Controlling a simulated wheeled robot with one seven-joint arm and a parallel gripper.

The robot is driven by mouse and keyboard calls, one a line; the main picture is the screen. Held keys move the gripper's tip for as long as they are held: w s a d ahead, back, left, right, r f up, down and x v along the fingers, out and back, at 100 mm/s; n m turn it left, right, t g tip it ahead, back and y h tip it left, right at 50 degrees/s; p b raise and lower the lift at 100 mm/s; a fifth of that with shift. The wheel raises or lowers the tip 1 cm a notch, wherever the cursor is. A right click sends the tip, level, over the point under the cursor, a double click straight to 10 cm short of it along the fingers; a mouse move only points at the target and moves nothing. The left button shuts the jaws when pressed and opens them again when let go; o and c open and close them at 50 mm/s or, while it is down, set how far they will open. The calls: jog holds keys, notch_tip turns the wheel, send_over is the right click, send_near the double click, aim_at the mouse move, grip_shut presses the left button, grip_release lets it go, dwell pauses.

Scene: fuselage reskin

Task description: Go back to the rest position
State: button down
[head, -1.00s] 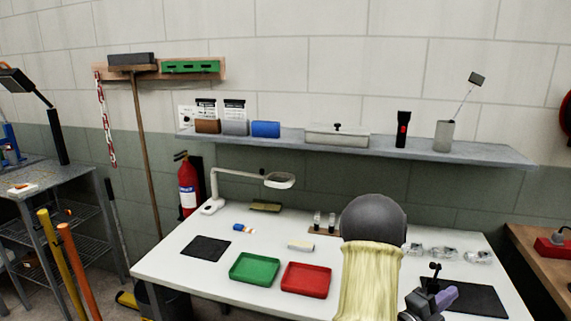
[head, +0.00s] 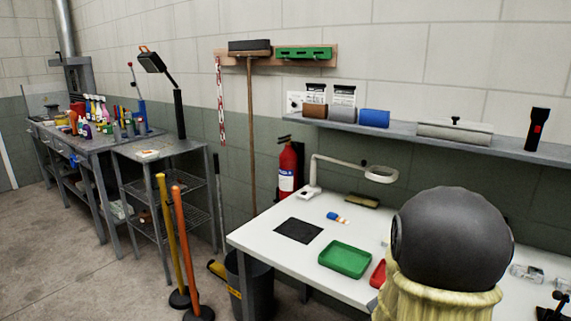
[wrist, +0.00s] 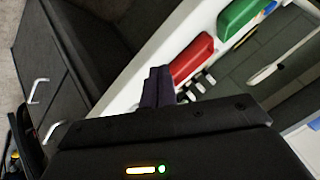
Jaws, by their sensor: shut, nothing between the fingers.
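My gripper (wrist: 158,86) shows in the wrist view with its dark fingers together and nothing between them. It points toward the edge of the white table (wrist: 125,90), near the red tray (wrist: 192,58). In the head view, my arm's dark rounded joint and pale yellow sleeve cover the right part of the white table (head: 262,232). My gripper is not visible in that view.
A green tray (head: 345,259) and a partly hidden red tray (head: 378,273) lie on the table, with a black mat (head: 298,231) and a magnifier lamp (head: 381,174). Yellow (head: 172,235) and orange (head: 186,250) posts stand left of it. The floor (head: 90,265) at left is open.

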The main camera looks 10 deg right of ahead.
jog(key=s+a+f+n+g+y+b, duration=0.1)
jog(key=s+a+n+g+y, duration=0.15)
jog(key=a+n, duration=0.35)
jog(key=s+a+f+n+g+y+b, duration=0.15)
jog(key=s+a+n, duration=0.25)
jog(key=a, duration=0.4)
jog(key=s+a+n+g+y+b, duration=0.1)
jog(key=s+a+n+y, duration=0.15)
jog(key=a+n, duration=0.35)
jog(key=w+p+v, duration=0.2)
jog(key=p+v, duration=0.9)
jog(key=w+a+r+p+v, duration=0.1)
jog(key=w+p+v, duration=0.2)
jog(key=p+v, duration=0.7)
jog(key=shift+s+a+r+m+p, duration=0.15)
jog(key=shift+s+r+m+p, duration=0.3)
jog(key=shift+p, duration=0.65)
jog(key=shift+w+h, duration=0.15)
jog(key=shift+h, duration=0.1)
